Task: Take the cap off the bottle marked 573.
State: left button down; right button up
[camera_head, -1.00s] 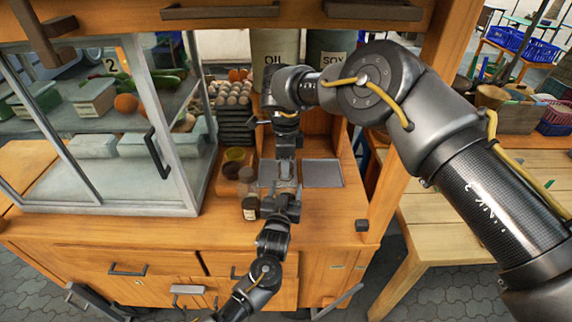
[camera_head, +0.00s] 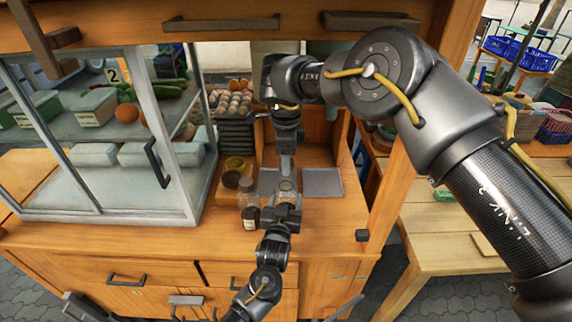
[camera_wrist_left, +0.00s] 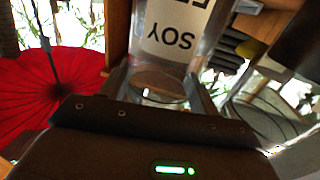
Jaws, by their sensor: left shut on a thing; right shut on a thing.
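My left gripper (camera_head: 285,201) is shut on a clear glass bottle (camera_head: 287,187), held above the counter front. In the left wrist view the bottle (camera_wrist_left: 176,30) fills the middle top, with a white label reading SOY upside down; no 573 is legible. My right gripper (camera_head: 286,168) comes down from above, directly over the bottle's top. It is shut on what seems to be the cap, too small and covered to make out. Whether the cap still touches the bottle I cannot tell.
A dark-capped bottle (camera_head: 250,217) and another jar (camera_head: 246,190) stand just left of the held bottle. A glass cabinet (camera_head: 100,150) stands at left, egg trays (camera_head: 236,130) behind.

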pick_arm(q)
jog(key=shift+c, duration=1.4)
grip_release()
jog(key=shift+f, duration=0.1)
